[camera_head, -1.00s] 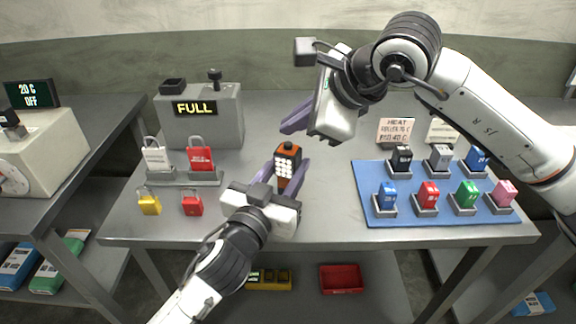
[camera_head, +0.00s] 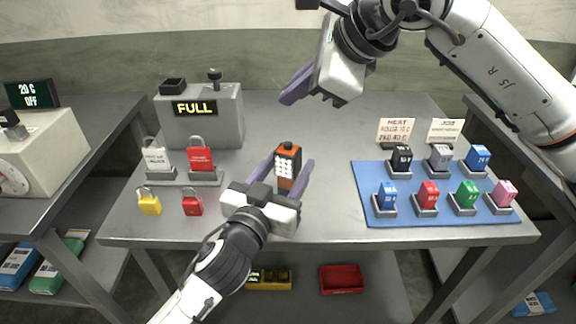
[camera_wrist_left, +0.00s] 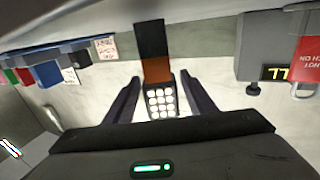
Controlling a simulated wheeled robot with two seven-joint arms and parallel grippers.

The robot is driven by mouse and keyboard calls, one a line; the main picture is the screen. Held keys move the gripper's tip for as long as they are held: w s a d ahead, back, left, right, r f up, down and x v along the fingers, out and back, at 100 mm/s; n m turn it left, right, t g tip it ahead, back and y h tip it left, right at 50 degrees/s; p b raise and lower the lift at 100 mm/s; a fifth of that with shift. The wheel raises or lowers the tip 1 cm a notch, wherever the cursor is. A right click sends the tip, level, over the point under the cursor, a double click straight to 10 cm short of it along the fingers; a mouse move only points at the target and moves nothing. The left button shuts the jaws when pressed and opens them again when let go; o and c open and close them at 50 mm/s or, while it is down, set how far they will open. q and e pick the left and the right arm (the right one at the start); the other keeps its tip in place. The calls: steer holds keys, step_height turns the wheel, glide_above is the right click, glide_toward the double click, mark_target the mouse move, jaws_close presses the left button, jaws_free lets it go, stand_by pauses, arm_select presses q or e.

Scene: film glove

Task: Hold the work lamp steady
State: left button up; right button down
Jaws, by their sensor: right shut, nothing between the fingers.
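The work lamp (camera_head: 288,164) is a small upright block with an orange top and a panel of white round lights. It stands on the bench near the middle. My left gripper (camera_head: 282,176) has one purple finger on each side of it. The left wrist view shows the lamp (camera_wrist_left: 161,101) between the two dark fingers (camera_wrist_left: 160,95), with a visible gap on both sides, so the gripper is open around it, not clamped. My right gripper (camera_head: 290,97) is shut and empty, raised above the back of the bench, apart from the lamp.
A grey box with a FULL display (camera_head: 215,118) stands at the back left. Padlocks, including a yellow one (camera_head: 149,203) and a red one (camera_head: 192,203), lie before it. A blue mat (camera_head: 366,190) with several coloured blocks in holders lies at the right. The bench between is clear.

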arm_select(q)
steer(key=shift+o, duration=0.5)
steer(key=v, duration=1.2)
steer(key=shift+s+f, duration=0.1)
